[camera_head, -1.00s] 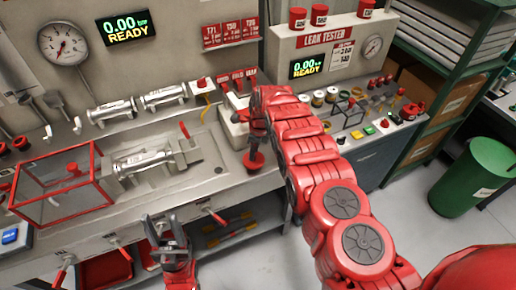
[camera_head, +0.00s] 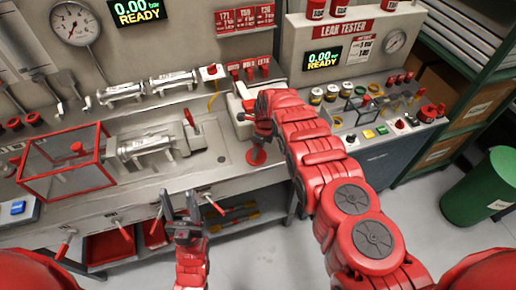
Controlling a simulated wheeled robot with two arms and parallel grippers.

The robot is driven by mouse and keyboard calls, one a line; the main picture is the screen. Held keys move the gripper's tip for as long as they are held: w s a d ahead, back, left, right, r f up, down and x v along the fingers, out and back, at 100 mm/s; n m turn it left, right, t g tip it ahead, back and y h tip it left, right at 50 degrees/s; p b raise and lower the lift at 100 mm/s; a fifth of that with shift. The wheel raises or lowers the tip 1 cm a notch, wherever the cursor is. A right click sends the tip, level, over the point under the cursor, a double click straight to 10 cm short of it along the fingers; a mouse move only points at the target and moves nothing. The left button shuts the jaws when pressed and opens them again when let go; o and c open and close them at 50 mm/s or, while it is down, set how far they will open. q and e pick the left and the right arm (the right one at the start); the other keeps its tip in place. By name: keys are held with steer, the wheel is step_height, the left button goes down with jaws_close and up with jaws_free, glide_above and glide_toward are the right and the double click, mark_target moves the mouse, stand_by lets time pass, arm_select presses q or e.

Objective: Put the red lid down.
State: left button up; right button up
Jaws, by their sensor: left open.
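The red lid (camera_head: 257,157) is a small round red disc with a short stem. It is upright below my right gripper (camera_head: 263,132), near the right front corner of the steel bench. The gripper's fingers are partly hidden by my red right arm, but they appear closed on the stem. Whether the disc touches the bench top is hard to tell. My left gripper (camera_head: 181,207) is open and empty, with its fingers pointing up, in front of the bench's front edge.
The steel bench (camera_head: 232,178) holds a red-framed clear box (camera_head: 66,182) and a clamped metal cylinder (camera_head: 148,146). A white container (camera_head: 240,112) stands behind the lid. The leak tester (camera_head: 346,30) with jars and buttons is at right. A green bin (camera_head: 482,190) stands on the floor.

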mark_target(261, 157)
steer(key=shift+s+a, duration=0.1)
steer(key=shift+a, duration=0.1)
steer(key=shift+r, duration=0.3)
steer(key=shift+d+r, duration=0.1)
steer(key=shift+r, duration=0.75)
steer(key=shift+r+b, duration=0.25)
steer(key=shift+b, duration=0.1)
step_height(261, 157, up, 10)
steer(key=d+p, duration=0.1)
steer(key=p, duration=0.1)
steer(key=shift+s+d+f, duration=0.2)
steer(key=shift+s+d, duration=0.05)
steer(key=shift+s, duration=0.15)
